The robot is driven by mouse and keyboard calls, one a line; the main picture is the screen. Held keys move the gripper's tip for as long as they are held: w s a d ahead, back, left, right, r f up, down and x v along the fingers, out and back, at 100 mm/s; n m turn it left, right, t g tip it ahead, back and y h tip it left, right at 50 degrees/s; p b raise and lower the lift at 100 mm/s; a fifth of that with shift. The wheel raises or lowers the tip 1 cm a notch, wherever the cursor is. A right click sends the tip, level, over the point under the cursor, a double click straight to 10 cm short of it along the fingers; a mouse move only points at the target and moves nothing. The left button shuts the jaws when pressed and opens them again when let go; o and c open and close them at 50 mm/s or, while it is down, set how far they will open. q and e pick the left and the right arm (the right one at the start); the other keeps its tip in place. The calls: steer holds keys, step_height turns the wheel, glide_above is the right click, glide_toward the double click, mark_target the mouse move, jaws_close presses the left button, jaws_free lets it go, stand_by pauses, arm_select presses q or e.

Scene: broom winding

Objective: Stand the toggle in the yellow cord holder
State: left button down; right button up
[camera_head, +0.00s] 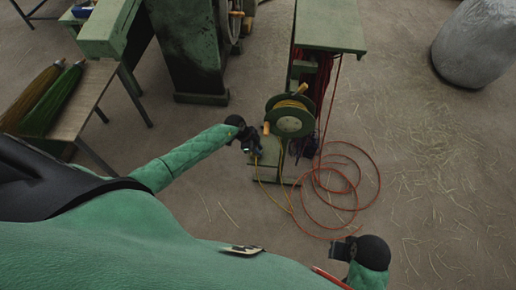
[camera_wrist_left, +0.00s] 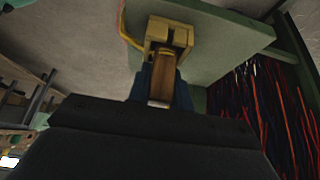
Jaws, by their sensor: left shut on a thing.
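My left gripper (camera_head: 256,153) reaches in from the left to the reel stand. In the left wrist view its dark fingers (camera_wrist_left: 162,88) are shut on the toggle (camera_wrist_left: 160,74), a brown wooden piece pointing away from the palm. The yellow cord holder (camera_wrist_left: 168,35), a blocky piece with a notch, is at the toggle's far end. The two overlap there; I cannot tell whether the toggle is seated or only in front. A yellow cord (camera_head: 257,176) hangs beside my left gripper. My right gripper (camera_head: 343,249) is at the lower right, away from the stand; its jaws are unclear.
Loose orange cord coils (camera_head: 345,190) lie on the floor.

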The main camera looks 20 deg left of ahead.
arm_select(q)
steer(key=c, duration=1.5)
jaws_free()
steer(key=shift+c, duration=0.2)
steer(key=p+v, duration=1)
steer(key=v, duration=0.1)
